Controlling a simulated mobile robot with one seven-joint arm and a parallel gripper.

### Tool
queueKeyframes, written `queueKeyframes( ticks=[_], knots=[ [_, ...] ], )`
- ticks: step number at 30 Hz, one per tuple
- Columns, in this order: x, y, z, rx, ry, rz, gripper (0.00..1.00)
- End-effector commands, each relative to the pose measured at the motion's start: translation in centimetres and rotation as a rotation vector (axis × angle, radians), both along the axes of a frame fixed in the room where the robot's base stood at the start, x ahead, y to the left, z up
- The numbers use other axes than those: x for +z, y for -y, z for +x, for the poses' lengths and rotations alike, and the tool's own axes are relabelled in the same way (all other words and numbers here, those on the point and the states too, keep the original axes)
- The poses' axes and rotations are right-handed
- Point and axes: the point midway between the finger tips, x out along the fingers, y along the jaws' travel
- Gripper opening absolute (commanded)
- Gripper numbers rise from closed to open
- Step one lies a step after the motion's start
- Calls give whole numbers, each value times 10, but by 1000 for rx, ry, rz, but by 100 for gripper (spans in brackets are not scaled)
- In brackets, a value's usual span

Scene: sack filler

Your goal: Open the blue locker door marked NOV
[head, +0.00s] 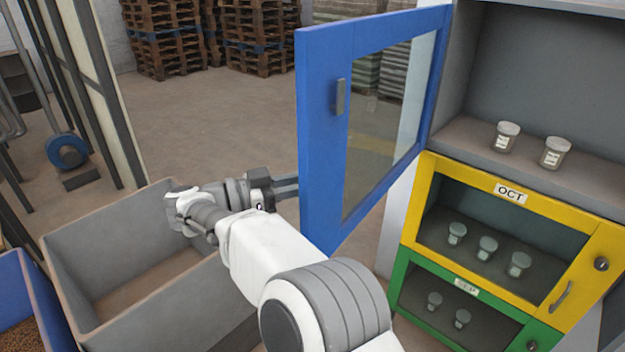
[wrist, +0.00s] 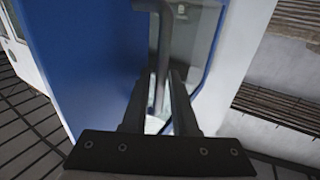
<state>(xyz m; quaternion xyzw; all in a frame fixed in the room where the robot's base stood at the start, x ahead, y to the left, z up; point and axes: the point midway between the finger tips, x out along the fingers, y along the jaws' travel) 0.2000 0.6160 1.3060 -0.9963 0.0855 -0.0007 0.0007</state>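The blue locker door (head: 320,150) stands swung wide out from its shelf, hinged at its right edge, with a glass pane (head: 385,110). A small grey fitting (head: 340,96) is on the face toward the head camera. No NOV mark is visible. My gripper (head: 286,187) is at the door's left edge, its fingertips partly hidden behind the door. In the wrist view my gripper (wrist: 158,98) has its fingers apart, with a grey bar handle (wrist: 163,45) running between them, beside the blue door panel (wrist: 95,65). Whether the fingers touch the bar cannot be told.
The opened shelf (head: 475,140) holds two jars (head: 507,137). Below are a yellow OCT door (head: 432,205) and a green door (head: 402,262), both shut. A large grey bin (head: 130,215) stands below my arm at left. Pallets (head: 165,40) stand far back; the floor between is clear.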

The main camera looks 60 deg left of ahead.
Motion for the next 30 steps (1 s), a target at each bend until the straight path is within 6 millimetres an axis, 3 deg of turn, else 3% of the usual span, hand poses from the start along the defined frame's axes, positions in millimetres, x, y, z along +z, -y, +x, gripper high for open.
queueKeyframes(
  ticks=[7,20,30],
  knots=[
    [-2,-2,-11,3,-1,0,27],
    [-2,-16,-92,3,2,3,27],
    [0,-20,-115,-1,0,0,27]
  ],
)
